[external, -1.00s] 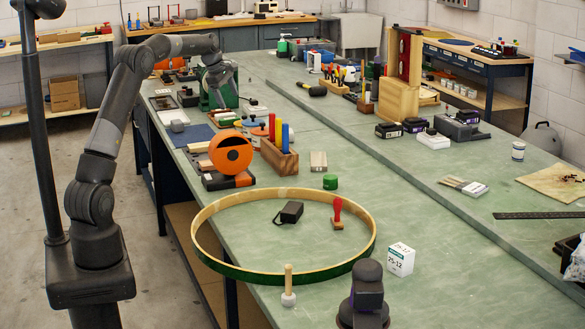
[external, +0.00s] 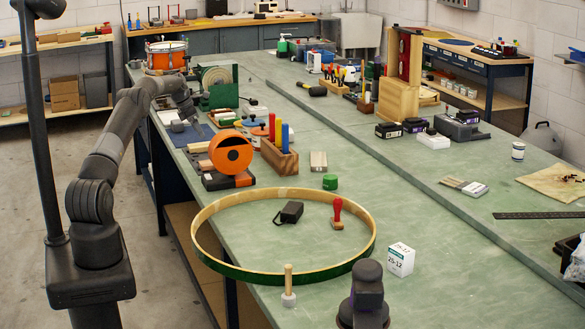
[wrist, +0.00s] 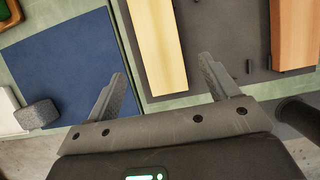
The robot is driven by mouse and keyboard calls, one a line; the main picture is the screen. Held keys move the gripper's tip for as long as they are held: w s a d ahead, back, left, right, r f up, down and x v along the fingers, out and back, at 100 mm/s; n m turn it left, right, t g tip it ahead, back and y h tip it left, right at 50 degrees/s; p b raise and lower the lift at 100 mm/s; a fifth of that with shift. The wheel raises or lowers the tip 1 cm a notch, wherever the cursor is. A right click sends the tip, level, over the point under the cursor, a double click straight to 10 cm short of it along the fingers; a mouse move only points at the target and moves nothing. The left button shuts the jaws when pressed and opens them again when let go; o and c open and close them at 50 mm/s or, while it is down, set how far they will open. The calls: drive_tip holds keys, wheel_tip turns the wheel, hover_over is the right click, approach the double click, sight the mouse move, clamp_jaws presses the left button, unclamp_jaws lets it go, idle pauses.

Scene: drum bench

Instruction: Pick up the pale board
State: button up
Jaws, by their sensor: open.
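The pale board (wrist: 157,45) is a long, light yellow wooden strip lying on a dark grey mat (wrist: 205,45) in the wrist view. Its near end lies between and just ahead of my fingertips. My gripper (wrist: 162,78) is open, with one finger on each side of the board's line and nothing held. In the external view a pale strip that looks like the board (external: 198,147) lies left of the orange disc, and my gripper (external: 201,128) is just beyond it. The height gap between fingers and board is hard to judge.
A reddish-brown board (wrist: 295,35) lies right of the pale one. A blue mat (wrist: 62,65) and a grey block (wrist: 38,114) are to the left. The orange round tool (external: 231,152) and a wooden holder (external: 279,158) with coloured handles stand close by on the bench.

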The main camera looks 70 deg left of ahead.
sight(206, 144)
drive_tip(key=x, duration=0.6)
drive_tip(key=shift+w+f, duration=0.2)
drive_tip(key=shift+w, duration=0.2)
drive_tip(key=shift+c, duration=0.4)
drive_tip(key=c, duration=1)
